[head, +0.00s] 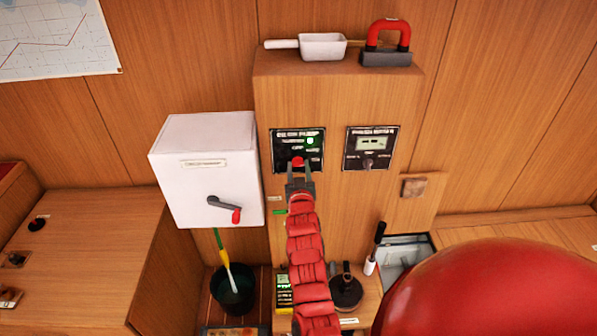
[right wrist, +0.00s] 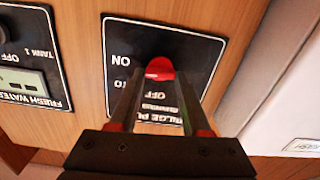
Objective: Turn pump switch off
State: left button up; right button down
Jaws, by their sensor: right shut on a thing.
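The pump switch panel (head: 280,141) is a black plate on the wooden cabinet, with a lit green lamp. Its red knob (head: 298,162) sits at the panel's lower middle. My right gripper (head: 300,182) reaches up to it from below. In the right wrist view the panel (right wrist: 117,35) appears upside down, with ON, OFF and part of "bilge" readable. There the red knob (right wrist: 160,67) lies between the fingertips of my right gripper (right wrist: 160,80), which are shut on it. The fingers hide part of the lettering. My left gripper is not in view.
A fresh water panel (head: 371,143) is right of the pump panel. A white box (head: 205,150) with a red-handled crank is to the left. A scoop (head: 322,46) and a red-handled block (head: 387,58) rest on top. A dark bucket (head: 233,290) stands below.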

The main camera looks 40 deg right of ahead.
jog(key=n+b, duration=0.3)
jog(key=shift+a, duration=0.15)
jog(key=n+b, duration=0.1)
jog(key=n, duration=0.3)
jog(key=shift+b, duration=0.4)
jog(key=n, duration=0.4)
jog(key=shift+w+a+n, duration=0.1)
jog(key=shift+n, duration=0.2)
jog(key=n, duration=0.5)
jog(key=shift+f, duration=0.1)
jog(key=shift+n, duration=0.4)
jog(key=shift+c, duration=1.8)
grip_release()
jog(key=shift+f, duration=0.1)
